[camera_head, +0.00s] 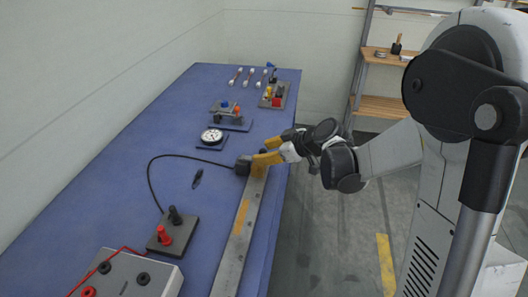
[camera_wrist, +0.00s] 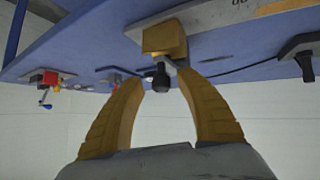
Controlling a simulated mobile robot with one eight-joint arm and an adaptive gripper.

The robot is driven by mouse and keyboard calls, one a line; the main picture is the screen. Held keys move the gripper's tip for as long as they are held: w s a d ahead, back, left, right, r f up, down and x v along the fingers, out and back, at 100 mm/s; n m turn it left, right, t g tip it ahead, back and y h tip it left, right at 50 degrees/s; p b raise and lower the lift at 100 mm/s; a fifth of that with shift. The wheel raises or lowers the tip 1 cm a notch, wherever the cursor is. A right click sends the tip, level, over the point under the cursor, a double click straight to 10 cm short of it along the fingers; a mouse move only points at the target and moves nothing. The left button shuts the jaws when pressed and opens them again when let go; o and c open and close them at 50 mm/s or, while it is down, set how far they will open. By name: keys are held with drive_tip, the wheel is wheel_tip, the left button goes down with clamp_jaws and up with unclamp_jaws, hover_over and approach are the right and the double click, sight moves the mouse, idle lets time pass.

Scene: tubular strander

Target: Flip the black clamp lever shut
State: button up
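A black clamp block (camera_head: 243,165) with a black cable sits at the far end of the long metal bar (camera_head: 231,263) on the blue bench. My gripper (camera_head: 264,151) is beside this block at the bench's right edge, its yellow fingers apart. In the wrist view my gripper (camera_wrist: 161,80) is open, with a small black knob-like piece (camera_wrist: 162,80) between the fingertips, under a yellow block (camera_wrist: 165,38). It looks like part of the clamp lever, but I cannot tell for sure. Contact with the fingers is not clear, and neither is the lever's angle.
A round dial gauge (camera_head: 212,136) and a small fixture (camera_head: 231,122) stand beyond the clamp. A plate with red and black posts (camera_head: 173,232) and a grey box (camera_head: 128,276) are at the near end. A small black item (camera_head: 197,179) lies left of the bar.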

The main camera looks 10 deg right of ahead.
drive_tip(key=v, duration=1.2)
drive_tip(key=s+m+g+h, duration=0.1)
drive_tip(key=s+m+h, duration=0.6)
drive_tip(key=s, duration=1.3)
drive_tip(key=shift+a+f+m, duration=0.2)
drive_tip(key=shift+a+m, duration=0.05)
drive_tip(key=shift+m, duration=1.35)
